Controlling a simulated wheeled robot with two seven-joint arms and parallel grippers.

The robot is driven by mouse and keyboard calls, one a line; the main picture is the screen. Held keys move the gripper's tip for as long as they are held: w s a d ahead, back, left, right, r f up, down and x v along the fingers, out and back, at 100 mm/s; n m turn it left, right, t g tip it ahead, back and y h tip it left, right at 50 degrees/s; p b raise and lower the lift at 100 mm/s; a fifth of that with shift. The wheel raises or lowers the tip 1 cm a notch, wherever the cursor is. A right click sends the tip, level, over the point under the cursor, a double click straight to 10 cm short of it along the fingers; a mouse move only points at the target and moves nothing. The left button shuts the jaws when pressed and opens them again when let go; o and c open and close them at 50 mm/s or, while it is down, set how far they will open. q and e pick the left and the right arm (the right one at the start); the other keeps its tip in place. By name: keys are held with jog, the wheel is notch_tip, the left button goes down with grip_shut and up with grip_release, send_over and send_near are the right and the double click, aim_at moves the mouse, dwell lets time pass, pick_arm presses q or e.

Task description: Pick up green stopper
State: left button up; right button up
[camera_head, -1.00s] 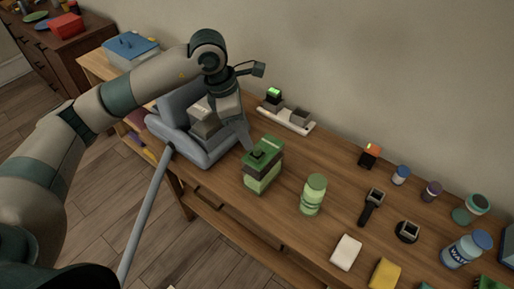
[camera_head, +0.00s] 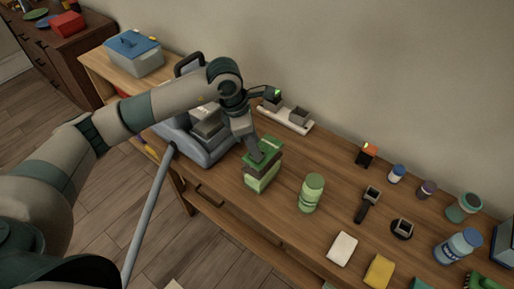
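A box-shaped container in light green and dark brown (camera_head: 262,178) stands on the wooden table. Its flat green top (camera_head: 272,146) carries a small dark piece, which may be the stopper; I cannot tell for sure. My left gripper (camera_head: 257,155) points down at this top, with its fingertips at or just above the dark piece. The fingers hide most of that piece, and whether they are open or closed does not show. A pale green jar with a green lid (camera_head: 311,193) stands upright to the right of the container. My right gripper is not in view.
A grey bulky appliance (camera_head: 205,150) stands left of the container, behind my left arm. A white strip with small blocks (camera_head: 286,118) lies by the wall. Bottles, sponges and a white block (camera_head: 342,248) fill the table's right side.

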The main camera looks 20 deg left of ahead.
pick_arm(q)
jog(key=shift+f, duration=0.4)
jog(key=shift+c, duration=0.4)
grip_shut()
jog(key=shift+r, duration=0.15)
